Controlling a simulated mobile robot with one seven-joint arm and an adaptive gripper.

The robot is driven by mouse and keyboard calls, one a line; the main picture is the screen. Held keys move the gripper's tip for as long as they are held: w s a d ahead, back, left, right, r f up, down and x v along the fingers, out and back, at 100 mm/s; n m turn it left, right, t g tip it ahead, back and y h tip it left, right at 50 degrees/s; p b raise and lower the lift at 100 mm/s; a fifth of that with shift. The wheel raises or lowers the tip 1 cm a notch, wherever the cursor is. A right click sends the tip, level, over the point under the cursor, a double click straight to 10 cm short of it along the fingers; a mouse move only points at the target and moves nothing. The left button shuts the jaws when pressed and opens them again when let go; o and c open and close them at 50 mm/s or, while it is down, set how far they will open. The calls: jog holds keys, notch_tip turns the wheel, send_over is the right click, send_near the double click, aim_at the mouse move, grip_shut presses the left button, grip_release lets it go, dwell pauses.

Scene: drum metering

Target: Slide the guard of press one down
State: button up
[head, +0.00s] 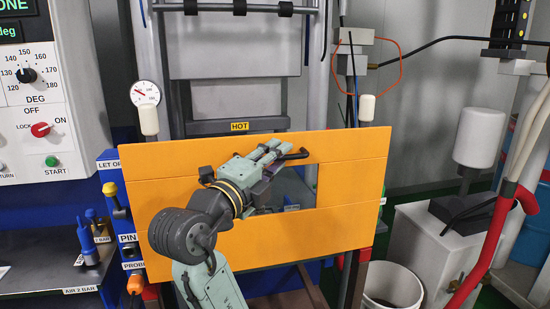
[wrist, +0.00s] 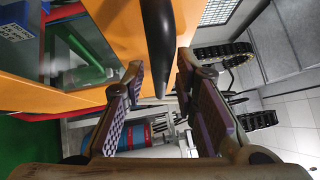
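The guard of press one is an orange panel (head: 340,165) with a window in its middle, standing across the front of the press frame. It also shows at the upper left of the wrist view (wrist: 85,20). Its black handle (head: 297,154) sticks out at the window's upper edge. In the wrist view the dark handle (wrist: 157,45) reaches down between the finger pads. My gripper (head: 275,150) is at the handle; in the wrist view its fingers (wrist: 160,65) are apart, one on each side, with gaps visible. The arm covers part of the window.
A control panel (head: 75,110) and a blue unit (head: 112,215) stand at the left. A HOT label (head: 239,127) is above the guard. A white bucket (head: 393,285), a pale cabinet (head: 430,250) and red pipe (head: 480,265) are at the lower right.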

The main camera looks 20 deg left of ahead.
grip_shut()
dwell(0.6)
